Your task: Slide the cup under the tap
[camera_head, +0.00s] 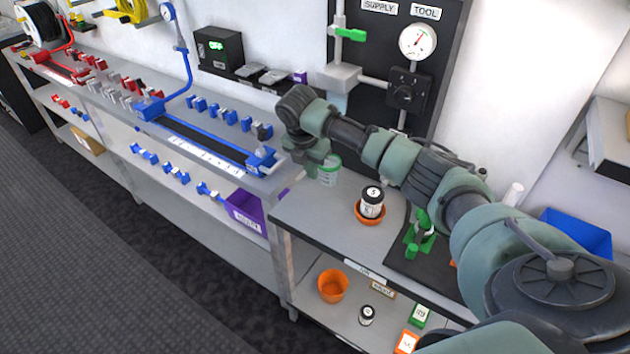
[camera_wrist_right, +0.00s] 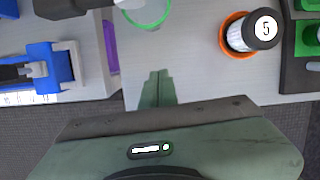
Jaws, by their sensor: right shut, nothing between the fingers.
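A clear cup with a green rim (camera_head: 328,170) stands on the grey bench top, partly hidden by my right gripper (camera_head: 314,168). The cup also shows at the top edge of the right wrist view (camera_wrist_right: 147,12), cut off by the frame. My right gripper's fingertips (camera_wrist_right: 157,80) are together, with nothing between them. In the wrist view they are below the cup, with bare bench between. A pipe with a green lever (camera_head: 350,34) and a grey block (camera_head: 340,78) is on the dark panel behind; I cannot tell where its outlet is. My left gripper is out of view.
A black-and-white jar marked 5 (camera_head: 373,198) stands in an orange dish (camera_head: 369,214) right of the cup. A green fixture (camera_head: 420,232) is farther right on a dark mat. A blue rail fixture (camera_head: 210,145) and purple bin (camera_head: 247,213) are left.

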